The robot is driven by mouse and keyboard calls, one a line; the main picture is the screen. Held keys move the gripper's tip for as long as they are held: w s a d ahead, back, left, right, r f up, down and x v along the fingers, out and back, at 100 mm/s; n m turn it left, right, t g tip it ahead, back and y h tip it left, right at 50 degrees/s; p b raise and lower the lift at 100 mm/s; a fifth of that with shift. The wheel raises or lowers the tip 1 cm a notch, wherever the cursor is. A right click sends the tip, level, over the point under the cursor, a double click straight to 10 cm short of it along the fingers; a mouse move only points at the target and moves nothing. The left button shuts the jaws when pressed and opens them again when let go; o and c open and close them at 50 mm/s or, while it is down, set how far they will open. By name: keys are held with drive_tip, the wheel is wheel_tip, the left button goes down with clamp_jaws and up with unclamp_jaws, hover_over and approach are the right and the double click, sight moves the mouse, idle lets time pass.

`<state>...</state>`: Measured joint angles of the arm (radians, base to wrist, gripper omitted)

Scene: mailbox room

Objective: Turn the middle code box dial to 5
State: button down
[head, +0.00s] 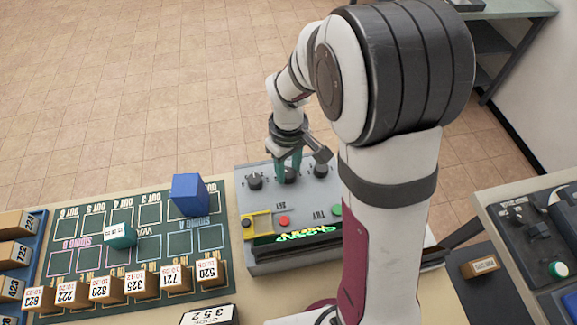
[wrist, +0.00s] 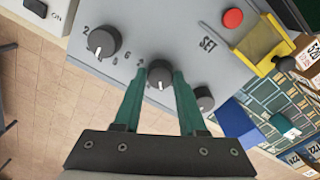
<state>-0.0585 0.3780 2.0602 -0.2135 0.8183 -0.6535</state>
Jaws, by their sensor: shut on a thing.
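The grey code box (head: 262,207) stands on the bench in the head view, with three black dials in a row on its top. The middle dial (wrist: 160,74) sits between the green fingertips of my gripper (wrist: 164,76) in the wrist view, and the gripper is shut on it. In the head view my gripper (head: 288,168) comes down from above and largely covers that dial. The middle dial's white pointer line shows, but the digit it marks is not readable. Another dial (wrist: 104,41) and the third dial (wrist: 204,98) stand free on either side.
A red button (head: 284,221) by SET, a green button (head: 336,210) and a yellow bracket (head: 257,224) are on the box. A dark green board (head: 50,285) with a blue block (head: 190,194) and numbered boxes lies left. A card (head: 208,316) reads 352.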

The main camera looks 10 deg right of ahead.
sight(289, 172)
idle(0.5)
drive_tip(key=shift+c, duration=2.3)
unclamp_jaws()
wheel_tip(289, 172, up, 16)
drive_tip(key=shift+f, duration=0.1)
